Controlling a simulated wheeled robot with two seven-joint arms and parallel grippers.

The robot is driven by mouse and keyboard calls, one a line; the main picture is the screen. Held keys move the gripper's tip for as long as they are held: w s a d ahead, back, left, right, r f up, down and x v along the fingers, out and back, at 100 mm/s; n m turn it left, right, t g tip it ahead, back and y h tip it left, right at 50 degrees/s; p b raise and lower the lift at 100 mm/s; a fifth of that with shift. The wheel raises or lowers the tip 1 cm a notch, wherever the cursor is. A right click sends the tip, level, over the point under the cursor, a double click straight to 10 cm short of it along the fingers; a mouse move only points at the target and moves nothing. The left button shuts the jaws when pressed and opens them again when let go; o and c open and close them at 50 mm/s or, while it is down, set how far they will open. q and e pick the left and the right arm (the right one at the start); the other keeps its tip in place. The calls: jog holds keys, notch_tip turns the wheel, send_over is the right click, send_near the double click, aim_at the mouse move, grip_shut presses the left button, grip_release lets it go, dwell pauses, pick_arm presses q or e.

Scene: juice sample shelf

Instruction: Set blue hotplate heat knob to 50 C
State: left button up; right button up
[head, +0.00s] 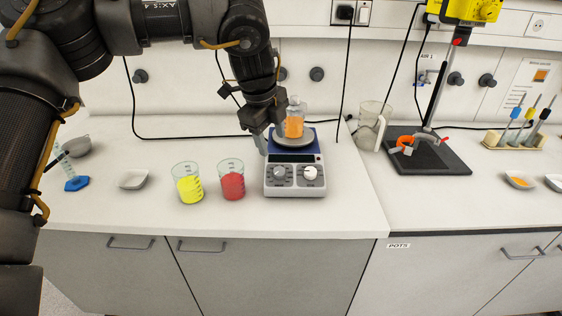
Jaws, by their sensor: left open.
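The hotplate (295,186) stands on the bench, with a blue upper body, a round grey plate and a white front panel. Its front has a grey knob (282,174) at left and a white knob (310,173) at right, below a dark display strip. The dial marks are too small to read. A capped bottle of orange liquid (294,127) stands on the plate. My left gripper (268,138) is open, pointing down at the plate's left side, close to the bottle and above and behind the knobs. I cannot tell whether it touches the bottle. My right gripper is out of view.
Beakers of yellow (188,188) and red liquid (231,185) stand left of the hotplate. A white dish (133,180) lies farther left. An empty jug (370,128) and a dark stand base (428,160) are at right. Bench in front of the hotplate is clear.

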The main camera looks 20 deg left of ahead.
aim_at(279, 171)
pick_arm(q)
jog(key=p+x, duration=0.1)
jog(key=x, duration=0.8)
jog(key=shift+s+d+f+p, duration=0.1)
jog(key=shift+s+f+p, duration=0.05)
jog(key=shift+f+p, duration=0.15)
jog(key=shift+f, duration=0.5)
jog(key=shift+c, duration=0.9)
jog(key=c, duration=0.8)
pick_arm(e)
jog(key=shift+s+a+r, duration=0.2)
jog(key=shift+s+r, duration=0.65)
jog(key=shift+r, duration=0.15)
